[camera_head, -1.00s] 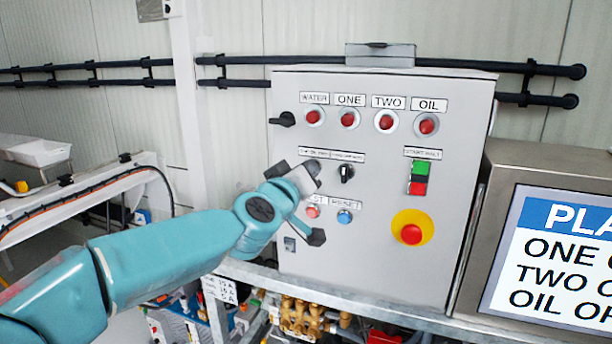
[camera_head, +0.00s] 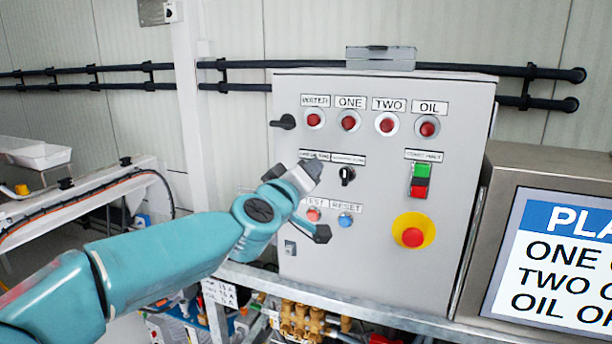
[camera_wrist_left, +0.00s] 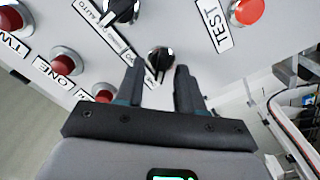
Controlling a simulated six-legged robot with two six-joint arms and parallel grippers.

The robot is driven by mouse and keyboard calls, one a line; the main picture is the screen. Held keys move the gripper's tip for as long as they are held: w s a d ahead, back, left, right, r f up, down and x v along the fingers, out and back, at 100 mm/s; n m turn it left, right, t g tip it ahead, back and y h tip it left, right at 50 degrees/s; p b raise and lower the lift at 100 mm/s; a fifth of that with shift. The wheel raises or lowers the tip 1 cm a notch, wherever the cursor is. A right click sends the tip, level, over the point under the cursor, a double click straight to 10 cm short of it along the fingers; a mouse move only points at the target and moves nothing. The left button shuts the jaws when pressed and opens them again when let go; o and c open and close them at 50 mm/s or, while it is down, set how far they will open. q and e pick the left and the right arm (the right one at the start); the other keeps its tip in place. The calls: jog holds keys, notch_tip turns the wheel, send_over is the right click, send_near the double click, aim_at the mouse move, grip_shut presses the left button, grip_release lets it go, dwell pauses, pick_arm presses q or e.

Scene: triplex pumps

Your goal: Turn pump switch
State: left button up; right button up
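The grey control panel (camera_head: 380,255) fills the middle of the head view. In the left wrist view, a round black selector knob (camera_wrist_left: 159,60) sits between the fingertips of my left gripper (camera_wrist_left: 160,68). The fingers are open, one on each side of the knob, with visible gaps; I cannot tell whether the tips reach its depth. In the head view my left gripper (camera_head: 298,171) is at the panel and hides this knob. A second black selector knob (camera_head: 347,175) is just to its right; it also shows in the left wrist view (camera_wrist_left: 118,10). My right gripper is not in view.
Red lights (camera_head: 349,121) line the panel top. A red button (camera_head: 313,214) and blue reset button (camera_head: 345,219) lie below the gripper. A green-red switch (camera_head: 420,180) and emergency stop (camera_head: 412,237) are to the right. A screen (camera_head: 560,250) stands beside the panel.

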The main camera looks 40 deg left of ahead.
pick_arm(q)
jog(key=p+v, duration=0.2)
jog(key=v, duration=1.4)
jog(key=shift+s, duration=0.25)
jog(key=shift+f, duration=0.1)
jog(key=shift+a, duration=0.1)
